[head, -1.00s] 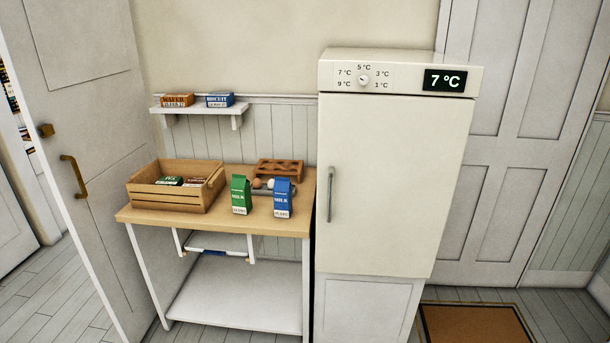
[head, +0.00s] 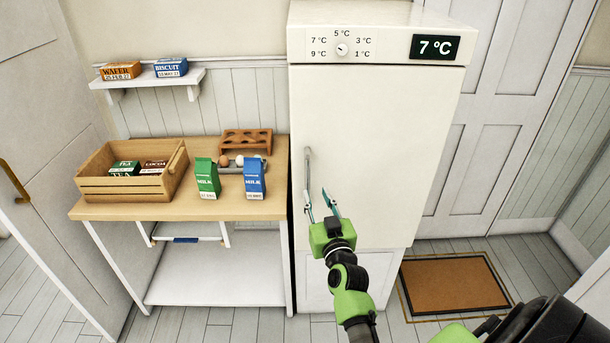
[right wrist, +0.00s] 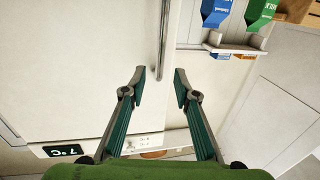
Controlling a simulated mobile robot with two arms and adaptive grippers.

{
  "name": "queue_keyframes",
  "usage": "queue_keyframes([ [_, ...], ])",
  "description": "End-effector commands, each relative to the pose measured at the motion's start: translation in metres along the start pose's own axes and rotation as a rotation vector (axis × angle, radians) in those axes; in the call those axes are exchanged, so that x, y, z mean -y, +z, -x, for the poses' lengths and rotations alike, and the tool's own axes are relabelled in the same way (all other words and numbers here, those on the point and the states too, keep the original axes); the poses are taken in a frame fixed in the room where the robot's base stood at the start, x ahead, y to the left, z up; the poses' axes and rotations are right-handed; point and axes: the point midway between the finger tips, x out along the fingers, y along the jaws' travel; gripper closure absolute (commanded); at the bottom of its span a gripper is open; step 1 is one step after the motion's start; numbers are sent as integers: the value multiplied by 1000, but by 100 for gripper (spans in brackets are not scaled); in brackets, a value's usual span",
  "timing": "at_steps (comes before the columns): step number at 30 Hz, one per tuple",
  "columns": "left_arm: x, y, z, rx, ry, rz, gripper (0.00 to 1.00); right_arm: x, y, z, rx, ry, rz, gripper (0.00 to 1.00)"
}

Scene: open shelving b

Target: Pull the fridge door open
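The white fridge (head: 400,75) stands upright with its door (head: 380,150) shut. A vertical grey bar handle (head: 307,165) is on the door's left edge. My right gripper (head: 319,203) is open and empty in front of the door, by the lower end of the handle. In the right wrist view, which looks upside down, the handle (right wrist: 163,35) lies just beyond and between the two spread fingertips (right wrist: 159,73). I cannot tell whether a finger touches the handle. My left gripper is not in view.
A wooden-topped table (head: 130,208) stands close at the fridge's left, with a green milk carton (head: 206,178), a blue milk carton (head: 254,178) and a wooden crate (head: 125,188). A wall shelf (head: 150,82) hangs above. A brown mat (head: 455,284) lies on the floor at right.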

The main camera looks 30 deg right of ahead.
Motion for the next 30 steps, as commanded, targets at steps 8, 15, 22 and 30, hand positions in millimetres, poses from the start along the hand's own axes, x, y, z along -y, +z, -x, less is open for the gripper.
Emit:
queue_keyframes([
  [8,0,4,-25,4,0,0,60,0,3,-55,-3,0,-3,72],
  [15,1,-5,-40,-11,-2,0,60,0,3,-90,-1,0,-1,72],
  [22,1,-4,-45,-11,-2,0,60,0,2,-105,2,-1,0,72],
  [30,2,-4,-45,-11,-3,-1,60,0,1,-106,2,-1,0,72],
])
